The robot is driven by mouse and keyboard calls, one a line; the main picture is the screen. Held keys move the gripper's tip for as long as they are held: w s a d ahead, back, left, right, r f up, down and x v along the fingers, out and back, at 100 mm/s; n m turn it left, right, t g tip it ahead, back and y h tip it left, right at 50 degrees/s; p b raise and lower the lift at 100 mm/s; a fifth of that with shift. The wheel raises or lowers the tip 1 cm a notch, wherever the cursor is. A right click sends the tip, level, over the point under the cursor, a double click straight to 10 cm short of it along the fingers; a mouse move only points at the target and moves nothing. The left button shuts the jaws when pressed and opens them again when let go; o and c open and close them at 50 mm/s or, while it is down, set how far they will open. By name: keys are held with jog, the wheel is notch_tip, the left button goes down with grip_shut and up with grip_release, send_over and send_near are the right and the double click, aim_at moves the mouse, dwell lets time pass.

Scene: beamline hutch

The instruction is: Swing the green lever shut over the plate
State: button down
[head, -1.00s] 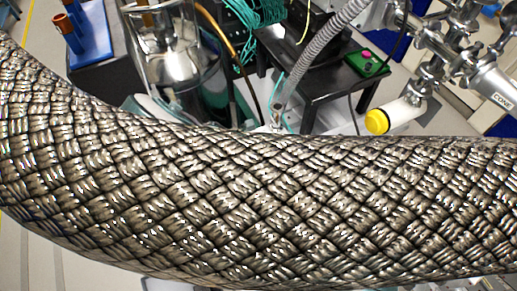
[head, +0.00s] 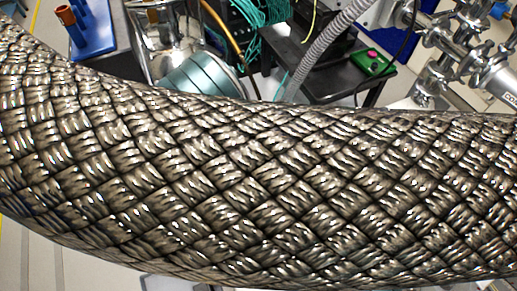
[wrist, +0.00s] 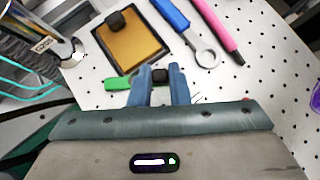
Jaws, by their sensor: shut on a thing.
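In the wrist view my gripper (wrist: 160,76) has its two blue fingers closed around a small dark block. A short green bar, the green lever (wrist: 118,84), shows just left of the left finger, at the same level as the block. The join between bar and block is hidden behind that finger. The plate (wrist: 128,48) is an amber square in a black frame, lying above and left of the fingers. A black knob sits at its upper edge. In the head view a thick braided hose covers the gripper, lever and plate.
A blue-handled ring tool (wrist: 173,16) and a pink pen-like tool (wrist: 216,24) lie right of the plate on the white perforated board (wrist: 265,75). A metal fitting stands at upper left. The head view shows a black stand with a green box (head: 370,63) behind the hose.

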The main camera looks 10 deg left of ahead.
jog(key=m+g+b, duration=0.1)
jog(key=m, duration=0.1)
jog(key=w+a+m+g+b, duration=0.1)
jog(key=m+g, duration=0.1)
jog(key=m+g+y, duration=0.1)
jog(key=m, duration=0.1)
jog(key=shift+w+a+m+g+b, duration=0.15)
jog(key=shift+a+m+g+b, duration=0.15)
jog(key=shift+g+b, duration=0.1)
jog(key=shift+w+a+m+g+y+b, duration=0.2)
jog(key=shift+m+g+y, duration=0.3)
jog(key=shift+m, duration=0.35)
jog(key=shift+w+a+m+g+y+b, duration=0.1)
jog(key=shift+w+m+g+y+b, duration=0.3)
jog(key=shift+m, duration=0.5)
jog(key=shift+w+a+m+g+y+b, duration=0.1)
jog(key=shift+m+g+y+b, duration=0.1)
jog(key=shift+m+g+y, duration=0.55)
jog(key=c, duration=1.4)
grip_release()
jog(key=shift+o, duration=0.2)
